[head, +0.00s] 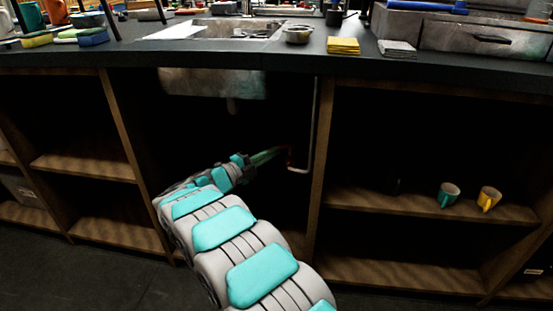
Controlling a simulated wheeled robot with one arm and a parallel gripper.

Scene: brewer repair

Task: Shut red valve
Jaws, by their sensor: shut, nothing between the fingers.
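A small dark red piece, which looks like the red valve (289,152), shows in the dark space under the sink beside a pale pipe (315,125). The pipe runs down from the counter and bends left near its bottom. My arm reaches into this open bay from below. My gripper (278,152) is at the valve, its fingers shut with nothing between them. The fingertips look close to the red piece, but I cannot tell if they touch it. The valve's handle position is too small and dark to make out.
The sink basin (212,82) hangs above my arm. A wooden upright (319,165) bounds the bay on the right, another (124,130) on the left. The counter above holds sponges (343,46) and tools.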

